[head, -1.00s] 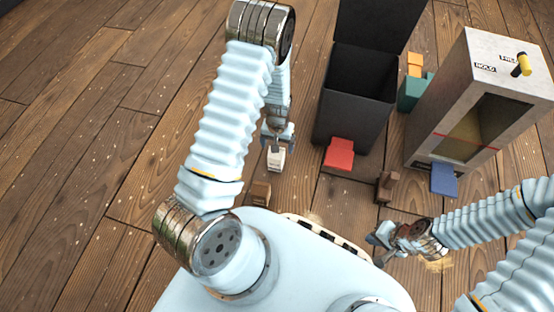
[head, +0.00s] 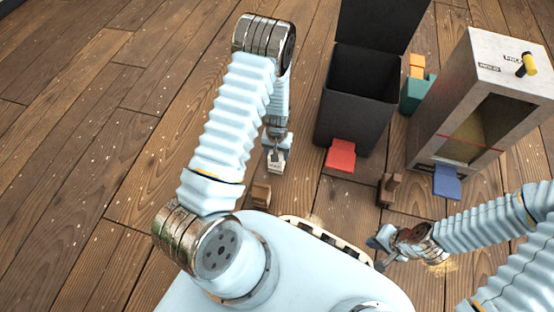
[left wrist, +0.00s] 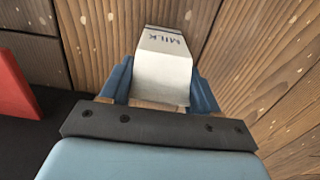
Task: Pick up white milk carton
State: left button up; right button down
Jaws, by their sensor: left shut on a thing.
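The white milk carton (head: 276,166) is small in the head view, at the end of my left arm. In the left wrist view the carton (left wrist: 163,68) shows its dark "MILK" lettering and sits between two blue fingers. My left gripper (head: 276,150) is shut on it; in the left wrist view the gripper (left wrist: 162,90) has a finger against each side. Whether the carton touches the floor cannot be told. My right gripper (head: 376,252) is low at the right, near my base, apart from the carton; its finger gap is too small to judge.
A black open bin (head: 355,115) with a red pedal (head: 340,154) stands right of the carton. A grey cabinet (head: 470,90) with a blue pedal (head: 447,182) is farther right. Brown blocks (head: 261,194) and (head: 390,188) stand near my base. The wooden floor at left is clear.

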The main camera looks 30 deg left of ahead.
pick_arm(q)
jog(key=shift+c, duration=1.2)
